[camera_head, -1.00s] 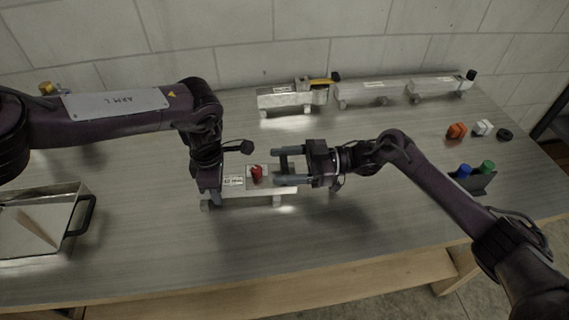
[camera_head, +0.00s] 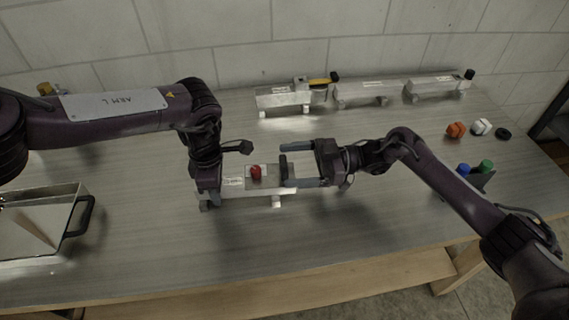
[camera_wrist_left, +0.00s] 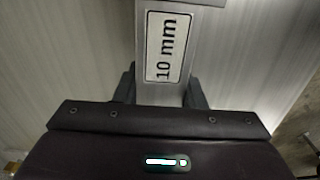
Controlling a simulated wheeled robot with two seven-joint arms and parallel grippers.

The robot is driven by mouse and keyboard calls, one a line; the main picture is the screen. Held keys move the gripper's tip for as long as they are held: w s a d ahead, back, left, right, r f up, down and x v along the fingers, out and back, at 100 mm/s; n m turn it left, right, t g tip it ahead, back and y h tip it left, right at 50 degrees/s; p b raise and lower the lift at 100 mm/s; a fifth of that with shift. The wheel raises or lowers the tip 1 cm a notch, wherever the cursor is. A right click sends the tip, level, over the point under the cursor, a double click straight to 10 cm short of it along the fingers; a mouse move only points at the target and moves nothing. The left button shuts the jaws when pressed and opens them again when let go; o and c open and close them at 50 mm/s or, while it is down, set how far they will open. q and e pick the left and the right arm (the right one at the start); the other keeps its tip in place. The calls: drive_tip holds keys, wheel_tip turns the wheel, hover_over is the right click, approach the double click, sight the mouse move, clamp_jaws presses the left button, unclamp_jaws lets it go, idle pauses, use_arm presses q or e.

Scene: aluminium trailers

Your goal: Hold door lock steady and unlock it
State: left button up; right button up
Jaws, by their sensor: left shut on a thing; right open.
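The door lock (camera_head: 264,183) is a silver block on small feet, with a red knob (camera_head: 256,172) on top and a dark upright piece (camera_head: 283,168) at its right end. My left gripper (camera_head: 207,196) is shut on the block's left end. In the left wrist view the block (camera_wrist_left: 168,95) runs between the fingers, with a "10 mm" label facing up. My right gripper (camera_head: 297,165) is open at the block's right end, its fingers pointing left, one behind and one in front of the dark piece. I cannot tell whether they touch it.
Three similar silver blocks stand at the back, one with a yellow-and-black handle (camera_head: 318,82). A metal box with a black handle (camera_head: 80,216) is at left. Small orange (camera_head: 454,130), white and black pieces lie at right, near a grey holder with blue and green tops. The front table is clear.

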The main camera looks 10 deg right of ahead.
drive_tip(key=d, duration=0.9)
drive_tip(key=shift+s+d, duration=0.2)
drive_tip(key=shift+s, duration=0.1)
use_arm(q)
drive_tip(key=o, duration=1.2)
